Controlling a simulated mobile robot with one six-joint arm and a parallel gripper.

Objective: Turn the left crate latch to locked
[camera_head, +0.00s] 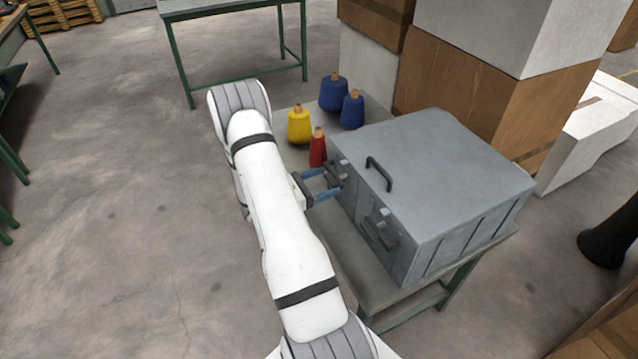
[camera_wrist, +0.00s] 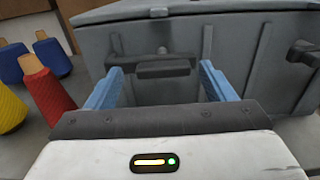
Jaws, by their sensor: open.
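A grey crate (camera_head: 440,165) with a closed lid stands on a small table. Its left latch (camera_head: 345,170) is partly hidden by my gripper in the head view. In the wrist view the left latch (camera_wrist: 165,68) is a dark bar lying roughly horizontal on the crate's front. My gripper (camera_head: 331,183) is at the left latch. Its blue fingers (camera_wrist: 160,79) are open, one on each side of the bar, with gaps visible. The right latch (camera_head: 380,230) is farther along the same face and also shows in the wrist view (camera_wrist: 304,54).
Yellow (camera_head: 299,126), red (camera_head: 318,148) and blue (camera_head: 333,92) thread cones stand on the table left of the crate. A dark handle (camera_head: 379,174) is on the lid. Stacked cardboard boxes (camera_head: 440,90) are behind the crate.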

